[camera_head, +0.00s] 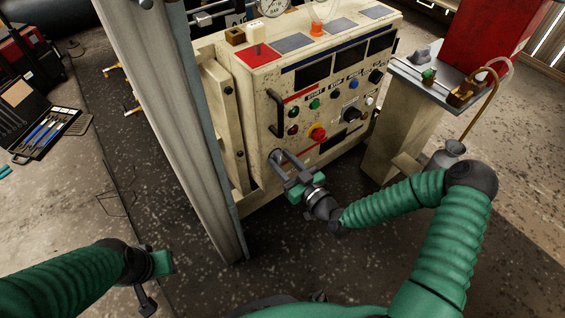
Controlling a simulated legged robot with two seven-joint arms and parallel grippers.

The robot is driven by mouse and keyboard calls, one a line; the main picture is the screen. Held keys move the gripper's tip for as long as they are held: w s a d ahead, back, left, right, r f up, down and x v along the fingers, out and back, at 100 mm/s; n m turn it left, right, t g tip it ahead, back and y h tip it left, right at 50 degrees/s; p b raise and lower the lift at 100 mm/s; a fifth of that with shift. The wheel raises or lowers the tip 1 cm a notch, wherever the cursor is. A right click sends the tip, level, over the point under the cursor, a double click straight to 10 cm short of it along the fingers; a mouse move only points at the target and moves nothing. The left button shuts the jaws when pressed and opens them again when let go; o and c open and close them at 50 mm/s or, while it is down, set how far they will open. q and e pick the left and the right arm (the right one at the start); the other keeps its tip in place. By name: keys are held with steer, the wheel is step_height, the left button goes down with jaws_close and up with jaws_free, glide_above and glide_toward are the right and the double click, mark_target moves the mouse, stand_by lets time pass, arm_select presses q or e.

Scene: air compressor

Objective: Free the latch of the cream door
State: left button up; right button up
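The cream door (295,150) is the front of a cream cabinet. It carries a black bar handle (275,115), buttons, a red knob on yellow and dark displays. It looks closed. My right gripper (280,160) reaches the door's lower left part, below the handle. Its grey fingertips are at or very near the door surface, where a small dark fitting partly shows. The fingers cover most of that spot, so I cannot tell whether they grip the latch. My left gripper (158,270) hangs low at the left, away from the cabinet. Its finger opening is not clear.
A grey upright post (175,120) stands left of the cabinet. A cream pedestal (400,140) with a grey top and small fittings stands at the right. An open tool case (40,125) lies on the floor at the far left. The floor before the cabinet is clear.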

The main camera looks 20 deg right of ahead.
jaws_close()
steer(key=shift+r+m+p, duration=0.15)
steer(key=shift+m+p, duration=1)
steer(key=shift+m, duration=0.35)
steer(key=m+p, duration=0.2)
steer(key=m, duration=0.2)
steer(key=shift+d+m, duration=0.15)
steer(key=shift+m, duration=0.15)
steer(key=m+p, duration=0.1)
steer(key=m, duration=0.1)
steer(key=m+p, duration=0.1)
steer(key=m, duration=0.2)
steer(key=shift+d+f, duration=0.1)
steer(key=shift+f, duration=0.1)
steer(key=m, duration=0.5)
steer(key=shift+f+p, duration=0.15)
steer(key=shift+p, duration=0.25)
steer(key=shift+m, duration=0.3)
